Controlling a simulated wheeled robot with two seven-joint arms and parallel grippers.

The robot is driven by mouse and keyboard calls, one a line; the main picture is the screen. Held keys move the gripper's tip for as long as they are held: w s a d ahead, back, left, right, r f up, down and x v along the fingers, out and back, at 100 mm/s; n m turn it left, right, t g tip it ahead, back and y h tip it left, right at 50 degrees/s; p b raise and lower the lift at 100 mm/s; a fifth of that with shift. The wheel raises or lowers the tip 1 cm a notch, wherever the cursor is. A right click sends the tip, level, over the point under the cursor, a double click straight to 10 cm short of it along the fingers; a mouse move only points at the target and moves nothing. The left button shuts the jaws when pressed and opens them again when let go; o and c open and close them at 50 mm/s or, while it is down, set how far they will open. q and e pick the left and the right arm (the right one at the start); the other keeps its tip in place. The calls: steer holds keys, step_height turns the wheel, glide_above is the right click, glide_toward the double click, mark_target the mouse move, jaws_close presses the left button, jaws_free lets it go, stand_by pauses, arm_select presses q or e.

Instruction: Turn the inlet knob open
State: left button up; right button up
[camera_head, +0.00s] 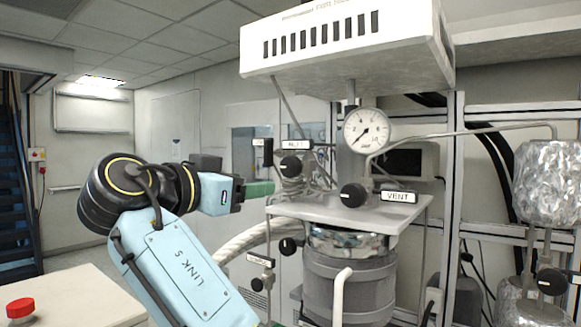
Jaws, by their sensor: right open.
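The inlet knob (291,166) is a round black knob with a white mark. It sits on the reactor's top fittings, just below a small white label that seems to read INLET. My right gripper (262,188) comes in from the left with green fingertips pointing right. It is open, with nothing seen between its fingers. The tips are a little left of and below the inlet knob, and appear apart from it. My left gripper is out of view.
A black vent knob (353,195) with a VENT label and a pressure gauge (367,130) are to the right. A white hood (350,60) hangs above. Another black knob (288,246) is below the plate (345,212). A red button (20,308) is at lower left.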

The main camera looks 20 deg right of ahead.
mark_target(288, 167)
steer(key=shift+m+h, duration=0.3)
steer(key=p+x, duration=0.1)
steer(key=x, duration=0.3)
steer(key=r+p+x, duration=0.1)
steer(key=x, duration=0.3)
steer(key=r+x, duration=0.1)
steer(key=x, duration=0.3)
steer(key=shift+d+p, duration=0.3)
steer(key=shift+p, duration=0.1)
steer(key=c, duration=1)
steer(key=shift+o, duration=0.2)
